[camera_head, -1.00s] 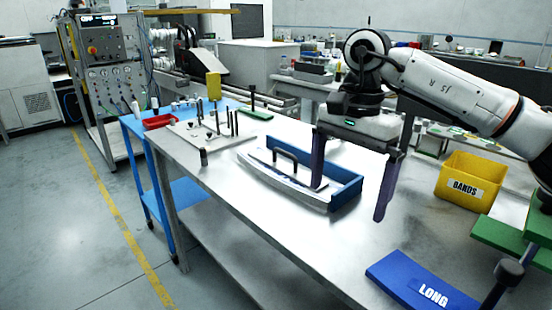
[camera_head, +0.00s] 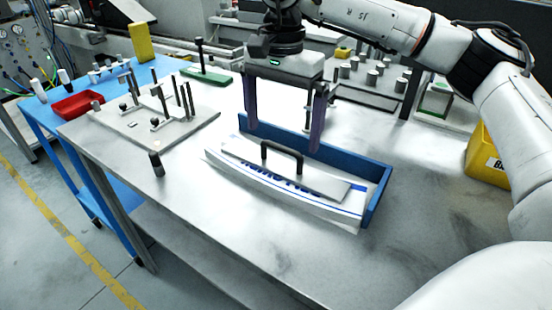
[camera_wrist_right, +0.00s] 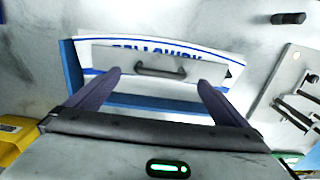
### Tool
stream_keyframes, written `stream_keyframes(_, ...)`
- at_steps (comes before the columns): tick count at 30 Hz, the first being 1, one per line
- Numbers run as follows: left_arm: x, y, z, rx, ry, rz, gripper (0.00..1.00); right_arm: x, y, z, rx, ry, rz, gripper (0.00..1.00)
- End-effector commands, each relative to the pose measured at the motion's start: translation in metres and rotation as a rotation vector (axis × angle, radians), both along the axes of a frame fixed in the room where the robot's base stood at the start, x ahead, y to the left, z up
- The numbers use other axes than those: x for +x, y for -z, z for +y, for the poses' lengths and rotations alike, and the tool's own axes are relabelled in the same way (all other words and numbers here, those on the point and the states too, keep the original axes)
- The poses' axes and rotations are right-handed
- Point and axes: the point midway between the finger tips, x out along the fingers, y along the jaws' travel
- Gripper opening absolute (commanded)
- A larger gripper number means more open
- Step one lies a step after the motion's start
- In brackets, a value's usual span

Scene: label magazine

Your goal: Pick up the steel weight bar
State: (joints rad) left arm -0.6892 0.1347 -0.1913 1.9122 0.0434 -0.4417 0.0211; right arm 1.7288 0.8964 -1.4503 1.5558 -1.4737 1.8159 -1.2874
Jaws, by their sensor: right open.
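The steel weight bar (camera_head: 325,184) is a flat grey plate with a black arched handle (camera_head: 283,148). It lies on a stack of white labels with blue print (camera_head: 300,200) in a blue magazine tray (camera_head: 375,190). My right gripper (camera_head: 284,138) is open, pointing down over the tray, its purple fingers spread wider than the handle. In the right wrist view the bar (camera_wrist_right: 112,54) and its handle lie ahead, between the directions of the two fingertips (camera_wrist_right: 160,78). The fingers look apart from the handle; their exact height is unclear. My left gripper is not in view.
A fixture plate with upright pins (camera_head: 150,120) and a small dark cylinder (camera_head: 156,164) stand left of the tray. A red bin (camera_head: 78,104) is on the blue table. A yellow bin (camera_head: 488,160) is at the right.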

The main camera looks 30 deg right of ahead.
Motion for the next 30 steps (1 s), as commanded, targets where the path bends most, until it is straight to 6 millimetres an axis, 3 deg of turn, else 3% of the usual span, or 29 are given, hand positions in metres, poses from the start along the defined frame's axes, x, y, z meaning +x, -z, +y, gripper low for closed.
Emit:
stream_keyframes(8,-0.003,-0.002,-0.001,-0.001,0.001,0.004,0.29,0.000,0.024,-0.001,0.000,0.001,0.002,1.00)
stream_keyframes(15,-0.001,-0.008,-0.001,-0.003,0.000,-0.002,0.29,0.001,0.059,-0.001,0.000,0.000,0.001,1.00)
stream_keyframes(24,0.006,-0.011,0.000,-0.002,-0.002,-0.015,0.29,0.001,0.067,-0.001,0.000,0.001,-0.001,1.00)
stream_keyframes(26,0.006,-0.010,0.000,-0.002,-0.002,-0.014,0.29,0.001,0.067,-0.001,0.001,0.001,-0.001,0.93)
stream_keyframes(30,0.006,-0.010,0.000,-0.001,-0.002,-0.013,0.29,0.001,0.067,-0.001,0.001,0.001,-0.001,0.70)
